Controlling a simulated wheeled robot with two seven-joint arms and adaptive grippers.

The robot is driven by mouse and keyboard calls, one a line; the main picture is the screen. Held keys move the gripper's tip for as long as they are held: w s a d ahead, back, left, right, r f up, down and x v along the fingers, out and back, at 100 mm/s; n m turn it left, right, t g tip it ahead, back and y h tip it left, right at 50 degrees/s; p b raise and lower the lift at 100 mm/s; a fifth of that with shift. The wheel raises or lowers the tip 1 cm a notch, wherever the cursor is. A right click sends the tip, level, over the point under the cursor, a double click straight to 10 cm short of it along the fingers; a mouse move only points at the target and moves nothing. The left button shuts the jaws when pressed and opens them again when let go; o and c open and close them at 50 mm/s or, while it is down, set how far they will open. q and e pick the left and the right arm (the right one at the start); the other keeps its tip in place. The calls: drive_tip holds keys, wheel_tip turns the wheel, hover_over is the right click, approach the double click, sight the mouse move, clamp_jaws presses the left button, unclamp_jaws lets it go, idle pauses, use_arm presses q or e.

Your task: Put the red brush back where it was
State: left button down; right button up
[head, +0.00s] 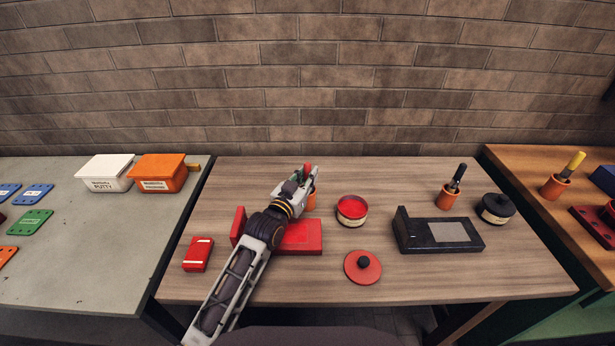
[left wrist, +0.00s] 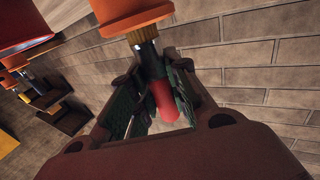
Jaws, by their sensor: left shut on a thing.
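The red brush (head: 307,168) is in my left gripper (head: 302,180), its red end pointing up above the fingers. In the left wrist view, the left gripper (left wrist: 155,105) is shut around the brush (left wrist: 164,98), with its dark shaft and tan section showing beyond the fingers. An orange cup (head: 311,202) stands directly below, partly hidden by the gripper; it also shows in the left wrist view (left wrist: 125,14). The brush's tan end is at the cup's mouth; I cannot tell how deep it sits. My right gripper is out of view.
A red block-shaped holder (head: 302,236) lies under my left arm. A red open tin (head: 351,211) stands right of the cup, with a red lid (head: 362,267) in front. A black holder (head: 436,234), another orange brush cup (head: 447,198) and a black tin (head: 496,208) stand further right.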

use_arm(q)
drive_tip(key=shift+f, duration=0.1)
drive_tip(key=c, duration=1.4)
unclamp_jaws()
drive_tip(key=shift+o, duration=0.2)
drive_tip(key=shift+s, duration=0.1)
drive_tip(key=v, duration=1.1)
drive_tip(key=shift+s+a, duration=0.2)
drive_tip(key=shift+s, duration=0.15)
